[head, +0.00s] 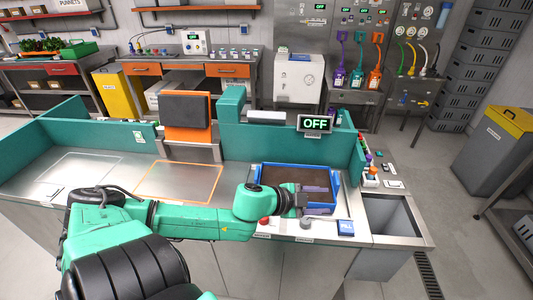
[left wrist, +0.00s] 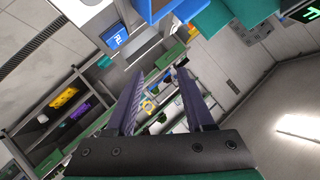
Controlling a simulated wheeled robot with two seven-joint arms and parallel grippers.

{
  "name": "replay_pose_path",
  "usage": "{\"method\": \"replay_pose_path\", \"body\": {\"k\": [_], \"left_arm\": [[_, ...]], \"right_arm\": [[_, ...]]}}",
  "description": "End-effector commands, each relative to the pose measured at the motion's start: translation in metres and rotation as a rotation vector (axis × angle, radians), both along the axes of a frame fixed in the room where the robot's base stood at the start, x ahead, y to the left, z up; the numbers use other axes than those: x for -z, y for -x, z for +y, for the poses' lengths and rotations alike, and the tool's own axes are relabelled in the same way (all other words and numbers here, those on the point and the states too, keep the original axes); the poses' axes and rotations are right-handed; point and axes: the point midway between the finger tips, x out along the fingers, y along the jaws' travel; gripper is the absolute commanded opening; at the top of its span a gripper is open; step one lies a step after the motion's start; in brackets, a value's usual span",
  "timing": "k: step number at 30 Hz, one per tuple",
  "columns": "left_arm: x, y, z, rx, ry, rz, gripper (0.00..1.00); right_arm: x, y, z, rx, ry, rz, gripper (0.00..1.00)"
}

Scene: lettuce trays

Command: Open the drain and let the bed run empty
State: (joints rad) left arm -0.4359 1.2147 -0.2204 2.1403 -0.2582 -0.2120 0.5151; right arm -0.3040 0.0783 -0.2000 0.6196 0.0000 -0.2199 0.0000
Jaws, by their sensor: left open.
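A blue tray (head: 262,205) with a dark brown bed (head: 295,176) sits on the right part of the steel bench. My left gripper (head: 321,201) reaches over the tray's front right corner from the left. Its two dark fingers are apart, and I see nothing held between them; in the left wrist view the open fingers (left wrist: 160,75) point at background shelving. A blue edge (left wrist: 150,8) shows at the top there. A small round grey knob (head: 305,223) stands in front of the tray. I cannot tell which part is the drain, or whether water stands in the bed. My right gripper is not in view.
An OFF display (head: 314,124) stands behind the tray. A red button (head: 264,222) and a blue lettered block (head: 345,228) are at the front. An open steel basin (head: 390,215) lies at the right. Teal walls (head: 280,143) edge the back. The orange-outlined area (head: 180,182) is clear.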

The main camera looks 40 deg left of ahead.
Motion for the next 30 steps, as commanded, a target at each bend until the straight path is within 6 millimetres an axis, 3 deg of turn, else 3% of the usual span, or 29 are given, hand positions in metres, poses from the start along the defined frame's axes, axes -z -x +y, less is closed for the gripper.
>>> {"method": "replay_pose_path", "body": {"k": [8,15,22,30], "left_arm": [[0.029,0.015,0.033,-0.389,0.083,0.122,0.53],[0.066,0.058,0.047,-0.636,0.127,0.350,0.53],[0.095,0.107,0.041,-0.761,0.163,0.591,0.53],[0.131,0.158,0.020,-0.813,0.199,0.860,0.53]], "right_arm": [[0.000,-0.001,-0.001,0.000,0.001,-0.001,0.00],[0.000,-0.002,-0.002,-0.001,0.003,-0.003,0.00],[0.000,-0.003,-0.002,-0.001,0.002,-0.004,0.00],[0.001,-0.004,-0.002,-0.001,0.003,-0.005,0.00]]}}
